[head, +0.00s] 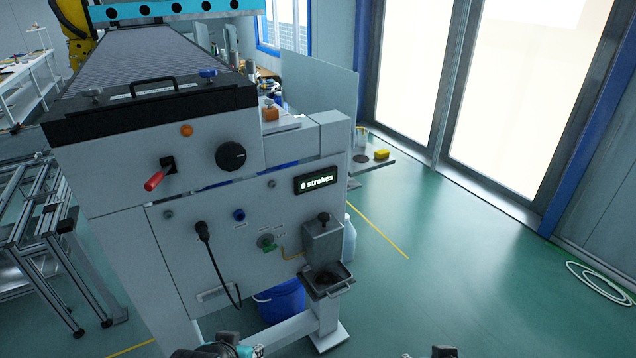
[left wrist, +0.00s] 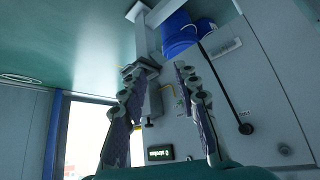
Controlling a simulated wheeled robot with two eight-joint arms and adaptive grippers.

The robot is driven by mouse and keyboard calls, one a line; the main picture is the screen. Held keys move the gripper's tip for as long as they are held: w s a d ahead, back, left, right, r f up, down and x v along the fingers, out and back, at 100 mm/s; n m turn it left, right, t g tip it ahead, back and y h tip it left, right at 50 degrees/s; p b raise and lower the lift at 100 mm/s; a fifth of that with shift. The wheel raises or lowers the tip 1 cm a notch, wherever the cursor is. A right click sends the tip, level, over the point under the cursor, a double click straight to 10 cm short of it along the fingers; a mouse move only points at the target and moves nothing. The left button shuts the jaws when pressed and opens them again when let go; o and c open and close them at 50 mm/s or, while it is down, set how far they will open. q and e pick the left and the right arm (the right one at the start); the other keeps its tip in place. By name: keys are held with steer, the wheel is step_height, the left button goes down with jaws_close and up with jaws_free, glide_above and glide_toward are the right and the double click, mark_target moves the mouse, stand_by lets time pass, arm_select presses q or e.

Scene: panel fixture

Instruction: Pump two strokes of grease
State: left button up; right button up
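The grease pump (head: 322,244) is a grey box on the lower right of the panel. Its dark plunger knob (head: 323,217) stands up on top, and a dark tray (head: 328,281) sits below it. The display (head: 317,184) reads "0 strokes". In the left wrist view the scene is upside down, and the pump (left wrist: 153,104) shows between my fingers, beyond them. My left gripper (left wrist: 156,74) is open and empty, apart from the pump. In the head view only dark tops of my left and right grippers (head: 445,352) show at the bottom edge. The right fingers are hidden.
The panel also carries a red-handled lever (head: 155,180), a black dial (head: 230,155) and a hanging black cable (head: 220,265). A blue bucket (head: 280,302) stands under the panel.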

arm_select(q)
jaws_close()
stand_by(1.1)
